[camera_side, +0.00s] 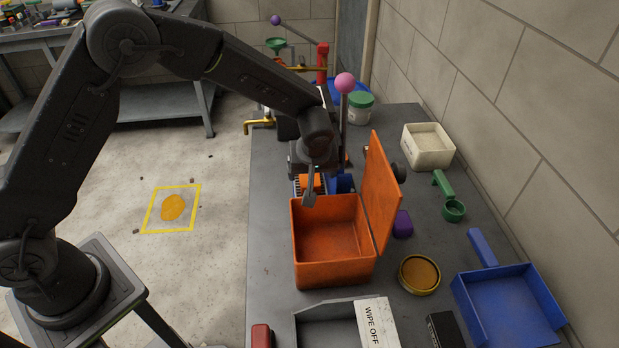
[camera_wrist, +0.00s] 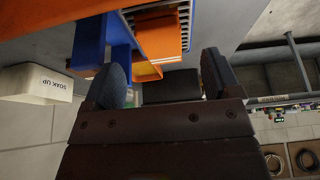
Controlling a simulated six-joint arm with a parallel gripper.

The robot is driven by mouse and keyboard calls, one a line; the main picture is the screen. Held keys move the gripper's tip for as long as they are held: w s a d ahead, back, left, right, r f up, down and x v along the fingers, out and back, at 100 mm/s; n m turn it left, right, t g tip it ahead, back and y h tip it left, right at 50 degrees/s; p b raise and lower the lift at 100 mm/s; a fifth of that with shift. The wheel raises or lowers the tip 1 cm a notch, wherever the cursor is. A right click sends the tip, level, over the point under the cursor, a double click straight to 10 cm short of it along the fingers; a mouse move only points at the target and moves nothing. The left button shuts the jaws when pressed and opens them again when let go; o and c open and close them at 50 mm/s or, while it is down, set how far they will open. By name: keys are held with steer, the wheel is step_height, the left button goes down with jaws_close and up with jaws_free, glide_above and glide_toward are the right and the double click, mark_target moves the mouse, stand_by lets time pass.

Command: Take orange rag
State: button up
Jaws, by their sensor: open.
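My gripper (camera_side: 308,180) is over the bench, just behind the open orange box (camera_side: 331,270); its two fingers stand apart in the wrist view (camera_wrist: 163,85). A small orange piece (camera_side: 312,182) shows beside the fingers, next to a blue part (camera_side: 343,183); it may be the orange rag, but I cannot tell for sure. Orange surfaces (camera_wrist: 150,70) and a blue upright part (camera_wrist: 89,45) show beyond the fingers in the wrist view. Nothing is visibly gripped. The orange box's raised lid (camera_side: 379,195) hides part of the area to its right.
A grey bin with a WIPE OFF label (camera_side: 371,325) stands in front. A white SOAK UP bin (camera_wrist: 35,83) shows in the wrist view. A pink-knobbed lever (camera_side: 345,84) rises behind my gripper. A blue tray (camera_side: 508,307) and yellow tin (camera_side: 420,274) lie at right.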

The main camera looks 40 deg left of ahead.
mark_target(304, 178)
steer(key=x, duration=0.5)
steer(key=shift+f, duration=0.15)
steer(key=shift+c, duration=0.2)
steer(key=c, duration=1)
steer(key=shift+c, duration=0.2)
